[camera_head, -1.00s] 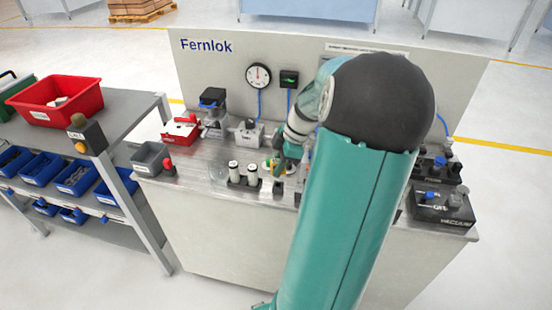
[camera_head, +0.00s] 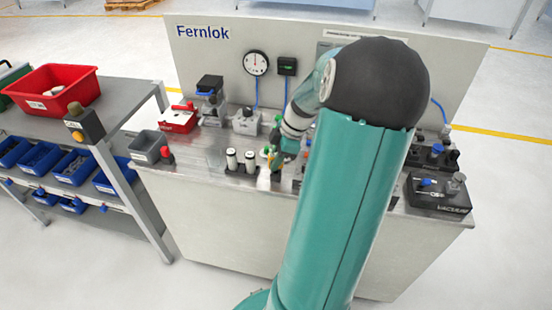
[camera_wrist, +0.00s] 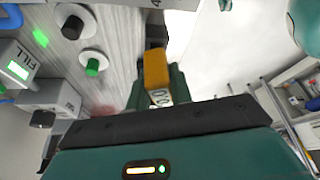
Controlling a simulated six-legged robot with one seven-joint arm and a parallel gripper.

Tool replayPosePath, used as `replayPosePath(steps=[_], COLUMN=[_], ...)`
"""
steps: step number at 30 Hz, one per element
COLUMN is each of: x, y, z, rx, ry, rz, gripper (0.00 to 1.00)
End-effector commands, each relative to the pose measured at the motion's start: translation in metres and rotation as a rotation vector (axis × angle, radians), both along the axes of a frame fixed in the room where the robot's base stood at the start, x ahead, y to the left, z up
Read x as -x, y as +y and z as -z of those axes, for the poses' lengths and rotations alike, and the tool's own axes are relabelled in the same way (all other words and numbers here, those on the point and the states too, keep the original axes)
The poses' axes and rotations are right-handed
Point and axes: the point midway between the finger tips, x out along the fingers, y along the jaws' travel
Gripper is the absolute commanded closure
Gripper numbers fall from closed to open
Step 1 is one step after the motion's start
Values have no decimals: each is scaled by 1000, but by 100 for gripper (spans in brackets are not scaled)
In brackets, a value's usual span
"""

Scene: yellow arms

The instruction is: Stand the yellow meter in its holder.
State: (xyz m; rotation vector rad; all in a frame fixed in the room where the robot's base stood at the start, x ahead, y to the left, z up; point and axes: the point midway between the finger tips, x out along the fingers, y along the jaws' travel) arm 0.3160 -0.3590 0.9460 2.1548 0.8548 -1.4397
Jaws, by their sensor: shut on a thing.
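The yellow meter (camera_wrist: 156,68) shows in the wrist view as a yellow block with a pale, marked lower part, between my fingers. My gripper (camera_wrist: 157,92) is shut on it. In the head view my gripper (camera_head: 275,160) is over the front middle of the steel bench, just right of two white bottles (camera_head: 231,158). There the meter is only a small yellow patch, mostly hidden by my gripper. I cannot make out its holder for sure; my arm covers part of the bench. I cannot tell whether the meter touches anything below.
A grey box marked FILL (camera_wrist: 18,68) with a green light is at the wrist view's left, near round black and green caps (camera_wrist: 96,64). A red case (camera_head: 178,120) and grey bin (camera_head: 147,146) are on the bench's left. A VACUUM box (camera_head: 438,195) is at right.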

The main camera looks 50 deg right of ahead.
Motion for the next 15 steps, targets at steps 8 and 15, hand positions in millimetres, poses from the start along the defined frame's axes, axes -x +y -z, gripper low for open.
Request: replayPosePath(steps=[8, 15], x=[0, 0], y=[0, 0], z=[3, 7], rx=[0, 0], ry=[0, 0], rz=[0, 0], gripper=[100, 100])
